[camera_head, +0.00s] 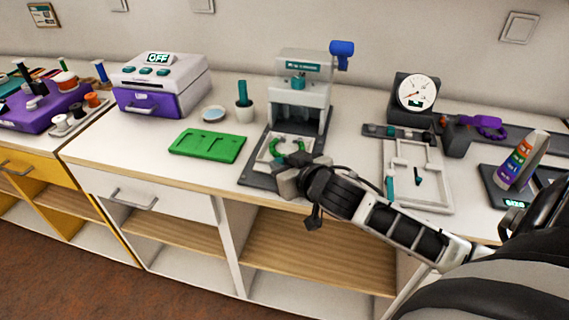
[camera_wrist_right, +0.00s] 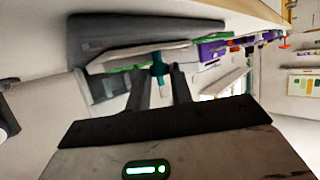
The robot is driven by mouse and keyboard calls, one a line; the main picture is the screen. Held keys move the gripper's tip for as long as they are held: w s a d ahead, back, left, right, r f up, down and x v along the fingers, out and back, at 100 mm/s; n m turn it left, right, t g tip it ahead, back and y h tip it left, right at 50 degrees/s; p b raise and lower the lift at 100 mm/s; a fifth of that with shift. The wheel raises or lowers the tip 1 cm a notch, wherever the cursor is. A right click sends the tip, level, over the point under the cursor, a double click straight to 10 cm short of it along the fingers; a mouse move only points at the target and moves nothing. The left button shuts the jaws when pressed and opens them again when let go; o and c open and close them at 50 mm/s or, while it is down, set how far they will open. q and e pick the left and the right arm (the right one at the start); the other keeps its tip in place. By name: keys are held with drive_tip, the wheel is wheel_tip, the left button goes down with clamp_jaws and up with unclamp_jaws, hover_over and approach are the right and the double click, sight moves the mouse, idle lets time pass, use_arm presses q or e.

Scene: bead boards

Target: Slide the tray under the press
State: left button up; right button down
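The press (camera_head: 300,95) stands at the back of its dark base plate (camera_head: 252,176), with a clear guard on top and a blue lever at its upper right. A pale tray (camera_head: 266,156) with a green ring piece (camera_head: 297,145) lies on the plate in front of the press. My right gripper (camera_head: 283,182) is at the plate's front edge and hides the tray's near side. In the right wrist view, my right gripper's fingers (camera_wrist_right: 160,82) stand apart on either side of a teal handle (camera_wrist_right: 158,64) by the tray's pale edge (camera_wrist_right: 125,57). My left gripper is out of view.
Further left is a purple and white machine (camera_head: 160,80). A dial gauge (camera_head: 415,93), a pale frame (camera_head: 430,180) and a bottle (camera_head: 522,160) are right.

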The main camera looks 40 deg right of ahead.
drive_tip(key=w+d+p, duration=0.1)
drive_tip(key=w+d, duration=0.1)
drive_tip(key=d, duration=0.1)
drive_tip(key=w+d+p, duration=0.1)
drive_tip(key=w+d, duration=0.2)
drive_tip(key=shift+r, duration=0.15)
drive_tip(key=c, duration=1.3)
unclamp_jaws()
drive_tip(key=shift+a, duration=0.1)
drive_tip(key=p+v, duration=0.1)
drive_tip(key=v, duration=1.5)
